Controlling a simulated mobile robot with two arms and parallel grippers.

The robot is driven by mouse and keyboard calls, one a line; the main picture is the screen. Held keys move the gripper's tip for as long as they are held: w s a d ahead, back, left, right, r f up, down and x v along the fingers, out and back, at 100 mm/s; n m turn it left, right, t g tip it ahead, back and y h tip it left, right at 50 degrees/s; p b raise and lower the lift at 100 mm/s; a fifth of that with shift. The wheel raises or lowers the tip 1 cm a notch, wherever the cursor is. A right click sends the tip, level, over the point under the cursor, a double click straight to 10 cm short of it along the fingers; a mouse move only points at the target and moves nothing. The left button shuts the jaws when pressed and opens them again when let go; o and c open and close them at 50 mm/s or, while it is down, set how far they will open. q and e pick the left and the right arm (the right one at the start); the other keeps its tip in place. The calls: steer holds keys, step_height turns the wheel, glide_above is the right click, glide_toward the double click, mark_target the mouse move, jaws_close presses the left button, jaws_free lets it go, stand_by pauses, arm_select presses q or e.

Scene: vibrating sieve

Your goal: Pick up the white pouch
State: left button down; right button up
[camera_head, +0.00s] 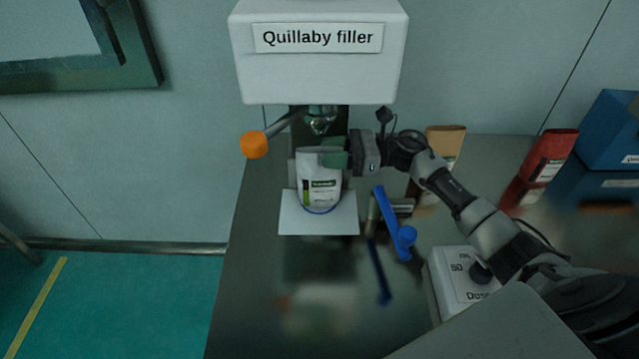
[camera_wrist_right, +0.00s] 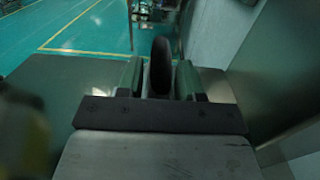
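The white pouch (camera_head: 321,187), with a green and black label, stands upright on a small white plate (camera_head: 290,219) under the filler. My right gripper (camera_head: 334,154) reaches in from the right at the pouch's upper right edge, and its finger covers part of it. In the right wrist view the two fingers (camera_wrist_right: 160,82) are apart, with a dark narrow shape between them, likely the pouch seen edge-on. Narrow gaps seem to show on both sides of it. My left gripper is not in view.
The white filler (camera_head: 320,75) labelled "Quillaby filler" hangs above the pouch; an orange-knobbed lever (camera_head: 255,145) juts left. A blue handle (camera_head: 392,222) and a dosing dial box (camera_head: 460,280) stand right. Brown (camera_head: 445,145) and red (camera_head: 551,155) pouches are behind my arm.

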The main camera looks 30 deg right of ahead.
steer(key=shift+w+a, duration=0.3)
steer(key=shift+a, duration=0.3)
steer(key=shift+s, duration=0.1)
jaws_close()
steer(key=shift+d+r, duration=0.1)
steer(key=shift+r, duration=0.05)
